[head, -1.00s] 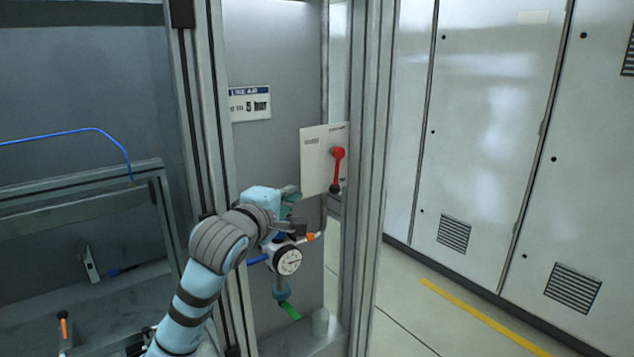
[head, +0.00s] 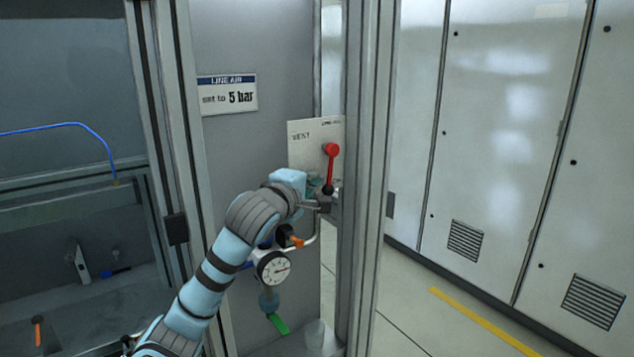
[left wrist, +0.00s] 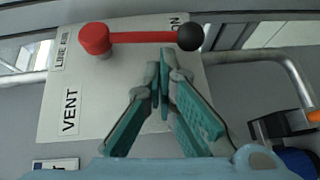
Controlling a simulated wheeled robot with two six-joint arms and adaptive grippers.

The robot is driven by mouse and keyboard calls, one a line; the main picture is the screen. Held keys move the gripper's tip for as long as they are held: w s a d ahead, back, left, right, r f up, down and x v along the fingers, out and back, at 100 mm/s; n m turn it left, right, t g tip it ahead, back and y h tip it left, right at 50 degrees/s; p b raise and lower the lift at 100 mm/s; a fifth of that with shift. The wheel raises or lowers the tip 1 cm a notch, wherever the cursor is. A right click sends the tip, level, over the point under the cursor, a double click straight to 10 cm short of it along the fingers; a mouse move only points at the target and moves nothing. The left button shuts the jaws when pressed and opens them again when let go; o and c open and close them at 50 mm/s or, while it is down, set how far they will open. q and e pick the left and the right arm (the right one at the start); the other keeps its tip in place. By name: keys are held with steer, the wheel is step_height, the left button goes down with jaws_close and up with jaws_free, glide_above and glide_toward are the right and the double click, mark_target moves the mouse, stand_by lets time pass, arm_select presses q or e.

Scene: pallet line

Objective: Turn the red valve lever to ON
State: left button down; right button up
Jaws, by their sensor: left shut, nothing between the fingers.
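The red valve lever (head: 331,166) hangs down from its round red hub on a pale plate (head: 301,155), its black knob (head: 327,189) at the lower end. In the left wrist view the lever (left wrist: 145,37) runs from the hub at left to the black knob (left wrist: 190,37) at right, beside a partly covered ON label (left wrist: 178,21). A VENT label (left wrist: 70,112) is on the plate away from the lever. My left gripper (left wrist: 162,80) is shut and empty, its fingertips close beside the lever near the knob; contact cannot be told. My right gripper is not in view.
A metal post (head: 366,190) stands right of the plate. A bent pipe (left wrist: 290,68) runs near the knob. Grey cabinets (head: 500,130) stand beyond open floor.

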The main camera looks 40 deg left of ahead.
arm_select(q)
steer(key=shift+d, duration=0.1)
steer(key=b, duration=0.1)
steer(key=w+d+t+b, duration=0.1)
steer(key=b, duration=0.1)
steer(key=shift+w+f+n, duration=0.25)
steer(key=shift+n, duration=0.15)
steer(key=shift+a, duration=0.1)
